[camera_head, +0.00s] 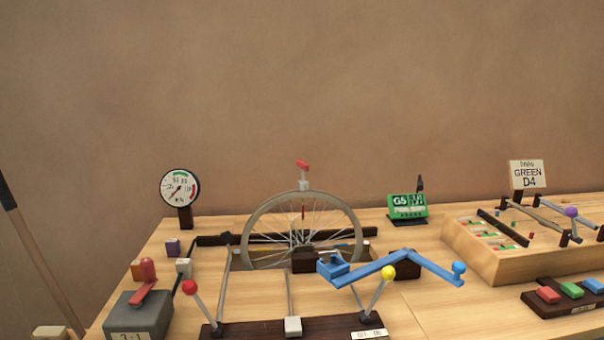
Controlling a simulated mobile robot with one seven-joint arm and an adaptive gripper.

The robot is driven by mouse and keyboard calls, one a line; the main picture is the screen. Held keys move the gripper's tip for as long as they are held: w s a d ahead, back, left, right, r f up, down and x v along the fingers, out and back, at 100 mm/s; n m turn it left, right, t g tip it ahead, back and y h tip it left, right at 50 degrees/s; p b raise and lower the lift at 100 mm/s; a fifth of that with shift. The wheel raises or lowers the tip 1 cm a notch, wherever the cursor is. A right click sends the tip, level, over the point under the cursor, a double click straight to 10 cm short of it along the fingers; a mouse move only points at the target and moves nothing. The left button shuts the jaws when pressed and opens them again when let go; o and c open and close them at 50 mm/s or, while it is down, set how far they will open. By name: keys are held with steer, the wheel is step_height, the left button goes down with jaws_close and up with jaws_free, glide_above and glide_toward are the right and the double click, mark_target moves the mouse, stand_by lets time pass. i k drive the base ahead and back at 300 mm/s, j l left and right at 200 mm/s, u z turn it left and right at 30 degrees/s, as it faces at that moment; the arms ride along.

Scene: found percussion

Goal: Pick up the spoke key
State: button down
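I cannot tell for certain which thing is the spoke key. A spoked wheel (254,222) stands upright on the table, with a small red piece (302,166) above its rim over a pale block (303,185). A bent blue bar (375,265) with a blue block at its left end and a knob at its right end shows in front of the wheel's lower right. My gripper is not in view.
A dial gauge (180,187) stands back left. A grey box (137,317) with a red lever is front left. Red-knobbed (190,287) and yellow-knobbed (388,272) levers rise in front. A green display (407,206), wooden tray (487,264) and sign (527,174) are right.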

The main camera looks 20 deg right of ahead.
mark_target(302, 185)
steer(key=l+u, duration=0.6)
steer(key=u, duration=0.25)
steer(key=k+l+u, duration=0.1)
steer(key=l, duration=0.3)
steer(key=l+u, duration=0.1)
steer(key=l, duration=0.3)
steer(key=k+l+u, duration=0.1)
steer(key=l, duration=0.3)
steer(key=k+l, duration=0.15)
steer(key=l, duration=0.2)
steer(key=k+l, duration=0.1)
steer(key=l, duration=0.2)
steer(key=k+l, duration=0.15)
steer(key=l, duration=0.2)
